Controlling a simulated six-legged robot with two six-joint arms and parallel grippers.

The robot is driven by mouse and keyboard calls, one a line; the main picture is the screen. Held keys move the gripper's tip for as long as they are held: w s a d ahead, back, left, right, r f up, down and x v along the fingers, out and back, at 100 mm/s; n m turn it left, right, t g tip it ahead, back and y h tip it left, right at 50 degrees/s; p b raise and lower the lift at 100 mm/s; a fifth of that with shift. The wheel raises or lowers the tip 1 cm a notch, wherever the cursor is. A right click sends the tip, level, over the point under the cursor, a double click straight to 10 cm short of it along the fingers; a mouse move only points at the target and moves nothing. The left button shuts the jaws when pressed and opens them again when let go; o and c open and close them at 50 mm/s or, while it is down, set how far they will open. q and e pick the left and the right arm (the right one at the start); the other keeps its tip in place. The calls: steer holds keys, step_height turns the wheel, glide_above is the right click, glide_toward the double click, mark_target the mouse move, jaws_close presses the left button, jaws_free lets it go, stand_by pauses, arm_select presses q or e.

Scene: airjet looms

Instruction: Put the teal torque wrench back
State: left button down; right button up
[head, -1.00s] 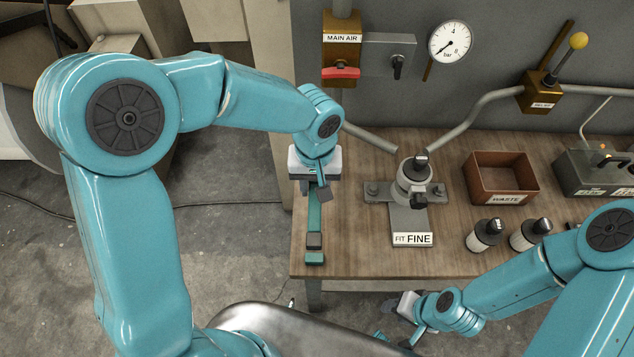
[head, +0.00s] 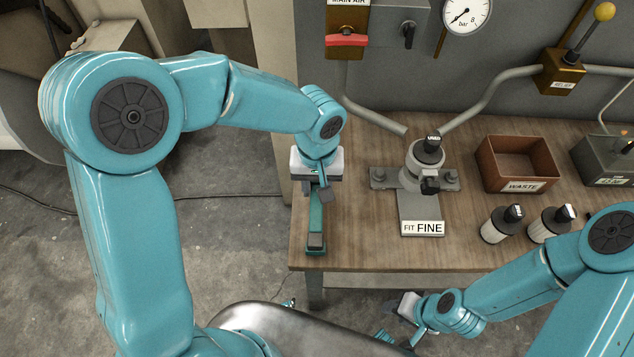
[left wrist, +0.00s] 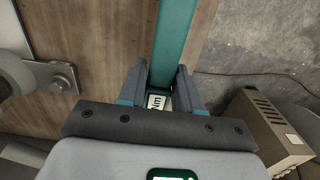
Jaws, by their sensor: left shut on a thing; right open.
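The teal torque wrench (head: 315,228) is a long teal bar with a dark block near its front end. It is over the left edge of the wooden bench, pointing toward the bench front. My left gripper (head: 320,190) is shut on it from above. In the left wrist view the teal bar (left wrist: 176,40) runs between the two dark fingers (left wrist: 162,94), with a white "Nm" label showing there. I cannot tell whether the wrench touches the bench. My right gripper (head: 404,308) is open and empty, low in front of the bench; its fingers are hard to make out.
A grey clamp fixture (head: 424,165) with a "FIT FINE" plate stands just right of the wrench. A brown WASTE bin (head: 517,165) and two dark-capped white canisters (head: 497,226) are farther right. Floor lies left.

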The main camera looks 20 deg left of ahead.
arm_select(q)
steer(key=shift+f+b, duration=1.05)
steer(key=shift+r, duration=0.1)
steer(key=shift+c, duration=1)
jaws_free()
steer(key=shift+r+p, duration=2.2)
steer(key=shift+r, duration=0.8)
step_height(320, 180, up, 16)
steer(key=p, duration=0.1)
steer(key=shift+w+r, duration=0.15)
steer(key=shift+w, duration=0.05)
